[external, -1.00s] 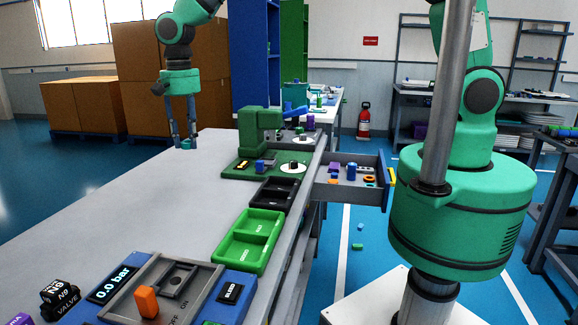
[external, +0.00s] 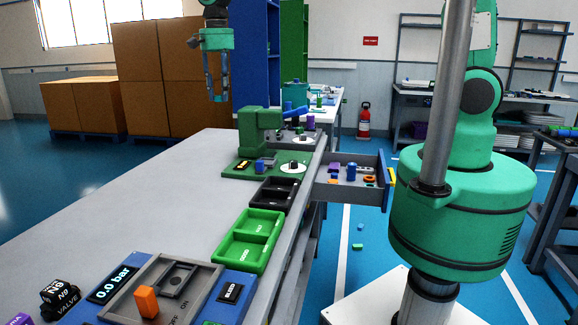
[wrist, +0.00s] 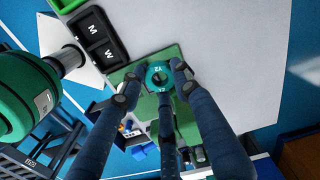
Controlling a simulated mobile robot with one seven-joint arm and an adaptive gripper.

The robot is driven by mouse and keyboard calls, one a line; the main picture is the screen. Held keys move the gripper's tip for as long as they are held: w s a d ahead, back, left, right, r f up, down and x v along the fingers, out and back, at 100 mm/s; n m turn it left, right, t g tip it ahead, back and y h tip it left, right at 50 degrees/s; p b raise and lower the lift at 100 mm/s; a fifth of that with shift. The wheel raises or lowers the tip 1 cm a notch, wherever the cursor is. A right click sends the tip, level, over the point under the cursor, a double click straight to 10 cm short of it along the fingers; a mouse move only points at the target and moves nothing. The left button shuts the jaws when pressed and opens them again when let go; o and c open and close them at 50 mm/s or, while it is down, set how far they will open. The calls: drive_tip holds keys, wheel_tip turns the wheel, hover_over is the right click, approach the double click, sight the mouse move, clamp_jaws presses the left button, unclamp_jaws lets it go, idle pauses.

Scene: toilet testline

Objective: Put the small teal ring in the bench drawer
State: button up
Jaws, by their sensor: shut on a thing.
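The small teal ring (wrist: 160,67) is held between the fingertips of my gripper (wrist: 156,76), above the bench in the wrist view. The bench drawer (external: 376,196) is pulled out on the right side of the bench, well to the right of and below my gripper. Blue, purple and orange pieces lie inside it.
A green machine (external: 258,135) on a green base stands between my gripper and the drawer. A black tray (external: 274,192) and a green tray (external: 250,240) line the bench's right edge. The left bench top (external: 150,190) is clear. Cardboard boxes (external: 150,80) stand behind.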

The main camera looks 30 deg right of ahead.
drive_tip(key=w+d+m, duration=0.3)
drive_tip(key=d+m, duration=0.1)
drive_tip(key=d, duration=1.1)
drive_tip(key=w+d+m, duration=0.2)
drive_tip(key=d+m, duration=0.2)
drive_tip(key=d, duration=1.1)
drive_tip(key=s+d+m, duration=0.4)
drive_tip(key=s+d, duration=0.1)
drive_tip(key=d, duration=0.8)
drive_tip(key=s+d+m, duration=0.3)
drive_tip(key=s+d, duration=0.2)
drive_tip(key=d, duration=0.7)
wheel_tip(320, 180, down, 33)
drive_tip(key=shift+w+d+b, duration=0.15)
drive_tip(key=shift+w+b, duration=0.1)
drive_tip(key=shift+b, duration=0.05)
drive_tip(key=shift+f+b, duration=0.7)
drive_tip(key=shift+f, duration=2.35)
